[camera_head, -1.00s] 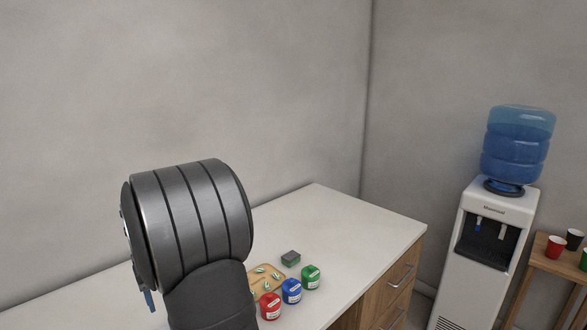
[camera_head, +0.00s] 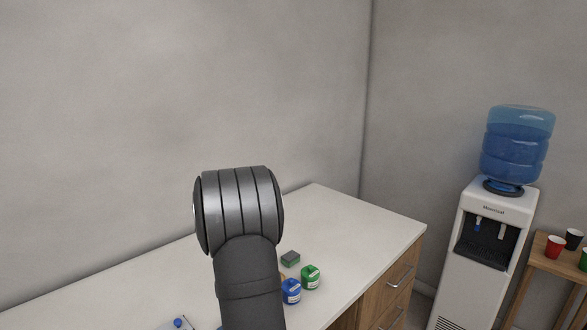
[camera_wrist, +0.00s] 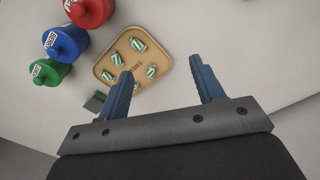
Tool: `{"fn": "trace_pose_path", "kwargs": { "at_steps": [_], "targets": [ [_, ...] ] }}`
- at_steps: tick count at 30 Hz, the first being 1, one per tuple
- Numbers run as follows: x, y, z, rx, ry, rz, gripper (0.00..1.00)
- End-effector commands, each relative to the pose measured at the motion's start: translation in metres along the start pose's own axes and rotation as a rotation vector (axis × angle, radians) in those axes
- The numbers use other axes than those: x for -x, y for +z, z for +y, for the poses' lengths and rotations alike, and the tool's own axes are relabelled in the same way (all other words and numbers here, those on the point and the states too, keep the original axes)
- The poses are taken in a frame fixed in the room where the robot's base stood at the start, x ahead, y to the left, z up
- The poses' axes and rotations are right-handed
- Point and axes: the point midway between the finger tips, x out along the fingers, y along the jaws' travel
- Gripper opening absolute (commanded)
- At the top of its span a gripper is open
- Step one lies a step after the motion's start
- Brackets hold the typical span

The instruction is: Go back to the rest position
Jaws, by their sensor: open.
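My gripper (camera_wrist: 164,88) shows in the wrist view with its two blue fingers spread apart and nothing between them. It is above the white counter (camera_head: 345,235), near the edge of a tan tray (camera_wrist: 163,62) that holds several green-and-white striped pieces (camera_wrist: 138,44). In the head view my dark arm stands in the middle of the picture and hides the gripper and most of the tray.
Red (camera_wrist: 88,8), blue (camera_wrist: 65,43) and green (camera_wrist: 50,73) containers stand beside the tray. A green-and-grey block (camera_head: 290,258) lies behind them. A water dispenser (camera_head: 490,235) and a wooden stand with cups (camera_head: 555,265) are at the right. The counter's right part is clear.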

Motion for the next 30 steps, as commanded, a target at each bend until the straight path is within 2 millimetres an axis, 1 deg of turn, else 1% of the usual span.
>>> {"fn": "trace_pose_path", "kwargs": {
  "at_steps": [1, 15, 24, 30],
  "targets": [
    [-0.001, -0.004, 0.011, -0.019, 0.0, -0.001, 0.61],
    [-0.009, -0.024, 0.102, -0.171, 0.0, 0.0, 0.61],
    [-0.015, -0.029, 0.162, -0.266, 0.0, -0.001, 0.61],
    [-0.018, -0.03, 0.194, -0.317, 0.001, -0.001, 0.61]
  ]
}}
